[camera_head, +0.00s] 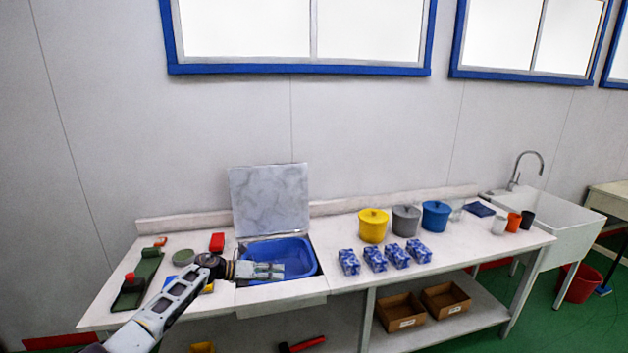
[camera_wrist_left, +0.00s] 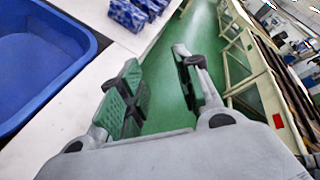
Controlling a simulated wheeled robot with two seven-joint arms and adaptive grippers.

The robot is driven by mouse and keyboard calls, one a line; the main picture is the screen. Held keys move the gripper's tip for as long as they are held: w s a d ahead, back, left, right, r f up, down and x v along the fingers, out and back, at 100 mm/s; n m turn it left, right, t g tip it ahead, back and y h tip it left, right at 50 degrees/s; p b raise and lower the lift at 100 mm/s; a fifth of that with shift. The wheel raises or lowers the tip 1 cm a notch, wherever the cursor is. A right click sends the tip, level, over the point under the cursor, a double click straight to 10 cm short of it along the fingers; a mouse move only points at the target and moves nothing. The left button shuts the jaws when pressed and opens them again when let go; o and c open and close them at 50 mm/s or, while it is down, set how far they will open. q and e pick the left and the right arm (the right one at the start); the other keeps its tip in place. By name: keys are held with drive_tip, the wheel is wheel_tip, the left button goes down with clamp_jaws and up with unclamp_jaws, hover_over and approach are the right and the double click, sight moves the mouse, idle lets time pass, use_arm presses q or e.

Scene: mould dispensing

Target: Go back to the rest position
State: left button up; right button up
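My left arm comes in from the lower left in the head view. My left gripper (camera_head: 277,271) is in front of the blue basin (camera_head: 312,258) as seen there, with its tip pointing right. In the left wrist view the left gripper (camera_wrist_left: 160,85) has its two fingers spread apart with nothing between them, only green floor behind. The basin's edge (camera_wrist_left: 88,62) shows at the left of that view. My right gripper is not in view.
An open grey lid (camera_head: 270,200) stands behind the basin. Yellow (camera_head: 373,228), grey (camera_head: 406,221) and blue (camera_head: 436,217) lidded pots stand to the right, behind several blue-and-white boxes (camera_head: 374,258). A green holder (camera_head: 137,281) lies at the left. A sink (camera_head: 555,213) is far right.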

use_arm(q)
drive_tip(key=s+a+f+n+t+y, duration=0.2)
drive_tip(key=s+f+n, duration=0.2)
drive_tip(key=f+n, duration=0.5)
drive_tip(key=s+a+f+n+t+y+b, duration=0.1)
drive_tip(key=s+f+n+t+y, duration=0.25)
drive_tip(key=f, duration=0.95)
drive_tip(key=s+a+f+n+t, duration=0.1)
drive_tip(key=s+a+f+n, duration=0.1)
drive_tip(key=s+f+n, duration=0.7)
drive_tip(key=s+a+f+n+g+y, duration=0.1)
drive_tip(key=s+a+f+n+y, duration=0.2)
drive_tip(key=s+f, duration=0.5)
drive_tip(key=s+a+f+n+g+y, duration=0.2)
drive_tip(key=s+f+n, duration=0.2)
drive_tip(key=s+f, duration=0.5)
drive_tip(key=s+f+n+g, duration=0.2)
drive_tip(key=s+f, duration=0.3)
drive_tip(key=s, duration=0.7)
drive_tip(key=s+a+f+n+g+y, duration=0.1)
drive_tip(key=s+f+n+g, duration=0.2)
drive_tip(key=s, duration=1)
drive_tip(key=s+a+f+n+g+y+b, duration=0.1)
drive_tip(key=s+f+n, duration=0.3)
drive_tip(key=s, duration=0.9)
wheel_tip(320, 180, down, 3)
drive_tip(key=shift+a+f+n+g, duration=0.2)
drive_tip(key=shift+n+g, duration=0.15)
drive_tip(key=shift+g, duration=0.4)
